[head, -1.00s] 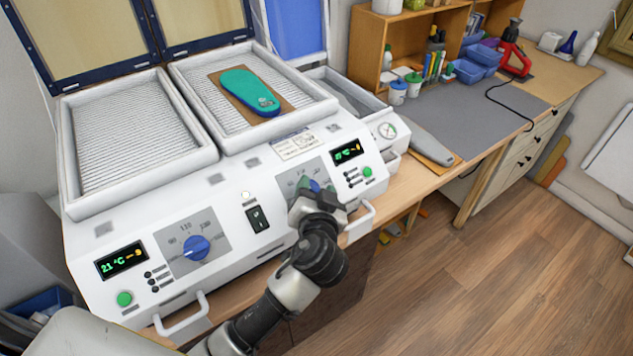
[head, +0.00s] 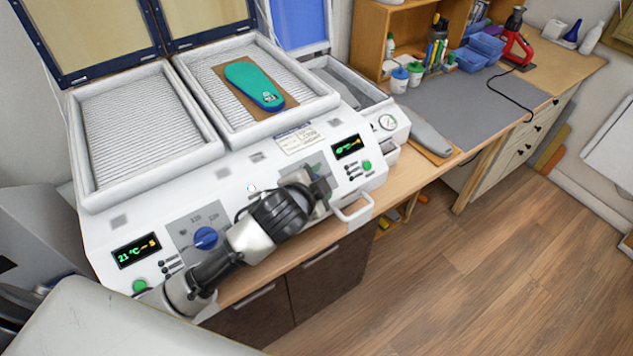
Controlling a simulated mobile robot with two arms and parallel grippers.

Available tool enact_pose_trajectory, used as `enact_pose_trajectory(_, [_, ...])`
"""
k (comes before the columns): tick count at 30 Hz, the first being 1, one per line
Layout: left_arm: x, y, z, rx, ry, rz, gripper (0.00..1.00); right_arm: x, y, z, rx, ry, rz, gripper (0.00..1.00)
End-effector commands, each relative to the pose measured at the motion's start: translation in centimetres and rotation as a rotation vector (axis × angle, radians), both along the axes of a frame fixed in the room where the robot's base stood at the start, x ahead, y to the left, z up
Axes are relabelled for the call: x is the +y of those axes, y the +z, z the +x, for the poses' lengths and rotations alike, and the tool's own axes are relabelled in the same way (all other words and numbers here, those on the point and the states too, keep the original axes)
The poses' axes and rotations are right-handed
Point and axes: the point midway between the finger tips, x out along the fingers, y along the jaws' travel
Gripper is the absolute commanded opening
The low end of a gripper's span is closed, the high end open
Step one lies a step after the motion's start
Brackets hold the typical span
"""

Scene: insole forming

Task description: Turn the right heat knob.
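The heater press (head: 232,190) has a white sloped front panel. The right heat knob is hidden behind my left gripper (head: 321,190) and wrist; only a bit of its grey dial plate (head: 313,168) shows. The gripper is at the knob's place, its arm coming in from the lower left across the panel. I cannot see its fingertips clearly, nor whether they grip the knob. The right display (head: 347,147) is lit, its digits unclear. The left blue knob (head: 206,238) is in plain view, below its dial marks. My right gripper is not in view.
A teal insole (head: 254,86) lies on a brown sheet in the right heating tray (head: 215,118); the left tray (head: 83,150) is empty. A handle (head: 352,214) sticks out just right of the gripper. A grey mat (head: 475,110) lies on the bench at right.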

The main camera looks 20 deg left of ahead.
Motion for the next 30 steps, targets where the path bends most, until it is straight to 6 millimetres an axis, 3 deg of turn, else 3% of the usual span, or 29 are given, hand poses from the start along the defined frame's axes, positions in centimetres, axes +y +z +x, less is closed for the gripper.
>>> enact_pose_trajectory(18, [0.04, -0.04, 0.01, 0.023, -0.031, 0.02, 0.25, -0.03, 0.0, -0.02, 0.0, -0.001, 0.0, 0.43])
enact_pose_trajectory(19, [0.04, -0.04, 0.01, 0.023, -0.031, 0.02, 0.52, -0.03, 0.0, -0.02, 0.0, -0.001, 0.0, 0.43])
enact_pose_trajectory(23, [0.03, -0.03, 0.01, 0.023, -0.03, 0.019, 0.72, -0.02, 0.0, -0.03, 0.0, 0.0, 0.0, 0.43])
enact_pose_trajectory(30, [0.02, -0.02, 0.0, 0.022, -0.03, 0.018, 0.74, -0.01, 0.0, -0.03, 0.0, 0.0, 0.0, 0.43])
